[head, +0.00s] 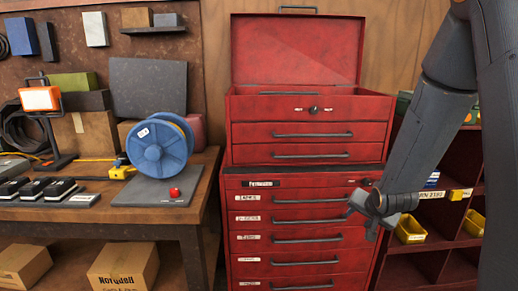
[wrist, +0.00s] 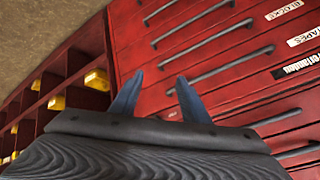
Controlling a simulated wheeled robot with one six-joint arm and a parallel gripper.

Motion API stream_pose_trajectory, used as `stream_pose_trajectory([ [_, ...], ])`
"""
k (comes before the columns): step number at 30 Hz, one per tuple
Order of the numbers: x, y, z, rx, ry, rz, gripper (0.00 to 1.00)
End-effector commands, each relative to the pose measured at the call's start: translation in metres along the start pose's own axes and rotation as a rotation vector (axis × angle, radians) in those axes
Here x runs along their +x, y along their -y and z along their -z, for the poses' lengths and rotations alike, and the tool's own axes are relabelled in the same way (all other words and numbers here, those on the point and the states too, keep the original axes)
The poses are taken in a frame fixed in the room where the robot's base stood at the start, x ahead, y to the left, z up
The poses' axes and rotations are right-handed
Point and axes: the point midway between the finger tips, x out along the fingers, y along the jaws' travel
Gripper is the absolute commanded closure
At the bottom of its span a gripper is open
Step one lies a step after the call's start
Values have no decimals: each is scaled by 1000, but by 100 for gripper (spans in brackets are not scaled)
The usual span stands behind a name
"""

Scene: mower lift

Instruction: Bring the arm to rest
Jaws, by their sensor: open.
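My arm (head: 435,125) comes down from the upper right in the head view, and its lower end hangs in front of the right edge of the red tool chest (head: 300,184). My gripper (head: 372,228) is seen there only in part, end-on and small. In the wrist view my gripper (wrist: 158,97) shows two bluish fingers standing apart, with nothing between them. The red chest's drawer fronts (wrist: 215,50) lie beyond the fingers. I cannot tell how far the fingertips are from the drawers.
A workbench (head: 130,212) at left holds a blue cable reel (head: 158,150), a work light (head: 40,98) and several dark boxes. Red shelving (head: 428,262) with yellow bins (head: 410,229) stands at right, close behind my arm. The chest's top lid (head: 296,50) is raised.

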Motion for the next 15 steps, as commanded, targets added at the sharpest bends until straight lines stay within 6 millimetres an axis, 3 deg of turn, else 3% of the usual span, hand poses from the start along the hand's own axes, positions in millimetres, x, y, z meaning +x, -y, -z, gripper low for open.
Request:
stream_pose_trajectory([
  [9, -134, -8, -145, -446, 471, -167, 58],
  [15, -192, -18, -198, -598, 672, -160, 58],
])
